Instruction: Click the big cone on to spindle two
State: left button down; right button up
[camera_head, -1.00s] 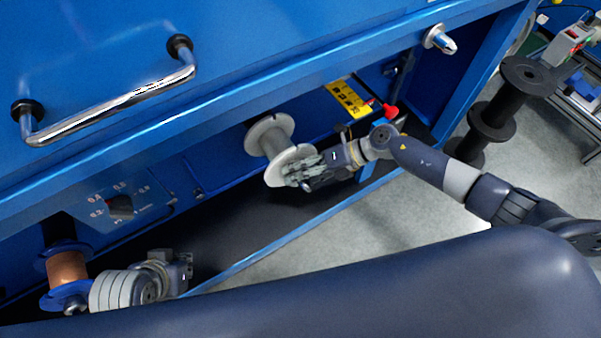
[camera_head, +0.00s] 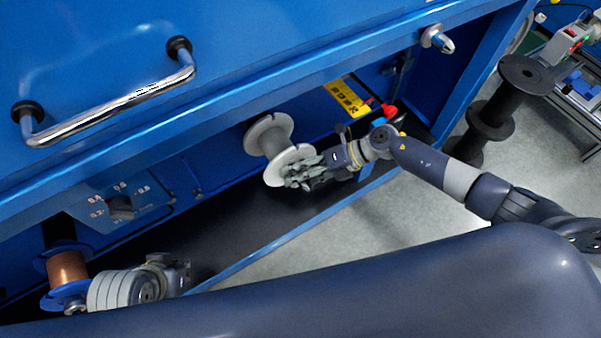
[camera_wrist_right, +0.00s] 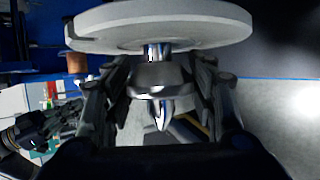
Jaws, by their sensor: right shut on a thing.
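My right gripper (camera_head: 312,174) is at the outer end of a grey spool (camera_head: 270,143) on the blue machine; this spool appears to sit on spindle two. In the right wrist view, my right gripper (camera_wrist_right: 157,90) is shut on a grey metal cone (camera_wrist_right: 158,78) between its fingers. The spindle's pointed tip (camera_wrist_right: 160,115) sticks out through the cone. A short bit of shiny shaft shows between the cone and the spool's flange (camera_wrist_right: 160,27), so they look slightly apart. My left gripper (camera_head: 182,272) is at lower left; its fingers are too unclear to judge.
A copper-wound spool with blue flanges (camera_head: 68,268) is beside my left gripper. A bare spindle (camera_head: 438,39) sticks out at upper right. Black spools (camera_head: 492,118) are stacked on the right. A chrome handle (camera_head: 110,105) is on the upper panel. Grey floor is open below.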

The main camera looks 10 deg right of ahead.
pick_arm(q)
jog(key=shift+s+a, duration=0.1)
jog(key=shift+s, duration=0.2)
pick_arm(e)
jog(key=o, duration=1.2)
jog(key=shift+s, duration=0.1)
jog(key=shift+o, duration=1.3)
